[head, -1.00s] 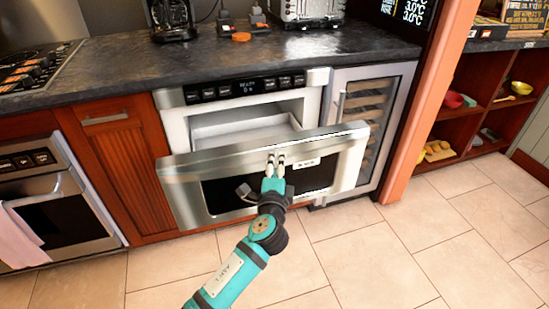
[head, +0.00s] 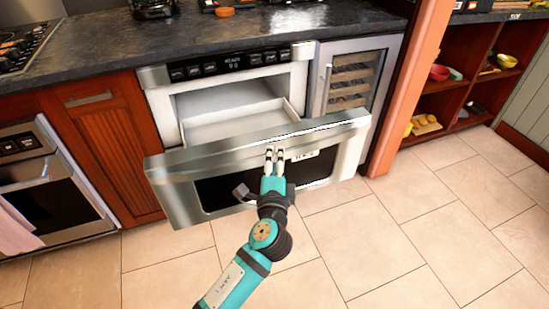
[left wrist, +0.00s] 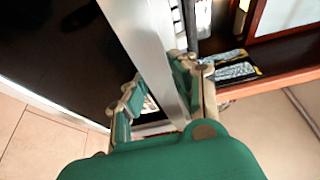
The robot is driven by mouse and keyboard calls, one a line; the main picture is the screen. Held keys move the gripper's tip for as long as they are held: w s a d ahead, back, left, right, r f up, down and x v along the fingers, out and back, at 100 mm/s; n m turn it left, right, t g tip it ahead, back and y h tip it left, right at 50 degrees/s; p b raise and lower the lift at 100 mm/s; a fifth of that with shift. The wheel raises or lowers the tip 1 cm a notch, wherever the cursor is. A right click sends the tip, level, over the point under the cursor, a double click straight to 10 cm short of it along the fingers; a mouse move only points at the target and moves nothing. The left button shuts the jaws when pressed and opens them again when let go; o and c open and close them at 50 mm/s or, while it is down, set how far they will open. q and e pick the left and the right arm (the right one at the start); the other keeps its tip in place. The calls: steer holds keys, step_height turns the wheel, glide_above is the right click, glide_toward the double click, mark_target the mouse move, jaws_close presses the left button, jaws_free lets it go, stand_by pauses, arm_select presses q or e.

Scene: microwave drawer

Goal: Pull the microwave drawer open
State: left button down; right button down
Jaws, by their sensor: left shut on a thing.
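The microwave drawer (head: 220,190) stands pulled out of its steel housing in the head view, with its white inside (head: 235,124) showing behind the front panel. My left gripper (head: 275,156) is at the top edge of the drawer front, right of its middle. Its fingers are shut on that edge. In the left wrist view the steel edge (left wrist: 148,45) runs between the two fingers of the gripper (left wrist: 160,95), with the dark front panel at the left. My right gripper is in neither view.
The dark countertop (head: 100,55) runs above the drawer. A wine cooler (head: 350,85) is to the right, beside an orange post (head: 410,95). An oven (head: 50,190) is at the left. The tiled floor (head: 400,235) in front is clear.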

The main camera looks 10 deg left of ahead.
arm_select(q)
steer(key=c, duration=1.1)
jaws_free()
steer(key=v, duration=1.2)
